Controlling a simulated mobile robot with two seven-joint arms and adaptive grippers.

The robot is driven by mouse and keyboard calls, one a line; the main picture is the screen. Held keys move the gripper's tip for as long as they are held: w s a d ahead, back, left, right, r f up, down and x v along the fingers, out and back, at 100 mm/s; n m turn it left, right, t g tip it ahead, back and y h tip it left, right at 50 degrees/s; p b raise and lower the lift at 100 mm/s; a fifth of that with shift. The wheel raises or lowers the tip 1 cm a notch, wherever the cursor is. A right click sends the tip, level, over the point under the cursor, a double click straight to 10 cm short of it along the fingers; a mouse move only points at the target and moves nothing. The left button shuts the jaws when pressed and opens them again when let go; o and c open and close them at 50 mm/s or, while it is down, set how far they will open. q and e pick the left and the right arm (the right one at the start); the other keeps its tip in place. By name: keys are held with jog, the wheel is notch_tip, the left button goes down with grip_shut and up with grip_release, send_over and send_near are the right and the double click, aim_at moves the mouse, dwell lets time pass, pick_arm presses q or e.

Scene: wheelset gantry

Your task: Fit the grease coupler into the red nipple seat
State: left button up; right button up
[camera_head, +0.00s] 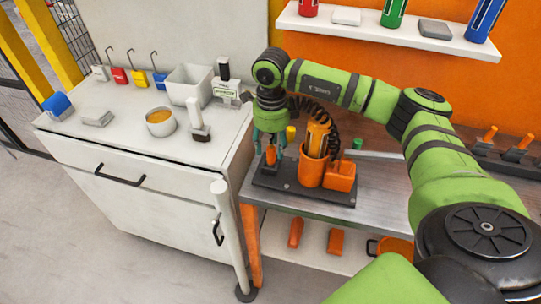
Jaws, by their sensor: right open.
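My right gripper (269,137) points down over the left end of a dark base plate (328,196), its teal fingers open around or just above a small orange-red piece (271,155). I cannot tell whether the fingers touch it, or whether it is the grease coupler or the red nipple seat. Beside it on the plate stands an orange grease pot (312,170) with an orange cylinder (317,138) in it. A black coiled hose (327,118) arches behind the pot. My left gripper is out of view.
An orange block (340,176) sits right of the pot; a yellow piece (291,133) stands behind. A white cabinet (130,175) with a bowl (160,121), bin and tools stands left. A shelf (390,32) hangs above.

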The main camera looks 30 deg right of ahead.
aim_at(271, 155)
notch_tip(271, 155, down, 4)
jog(key=shift+w+r+p, duration=0.1)
jog(key=shift+p, duration=0.7)
jog(key=shift+w+d+f, duration=0.1)
jog(key=shift+f, duration=0.35)
jog(key=shift+r, duration=0.1)
jog(key=shift+c, duration=0.8)
grip_shut()
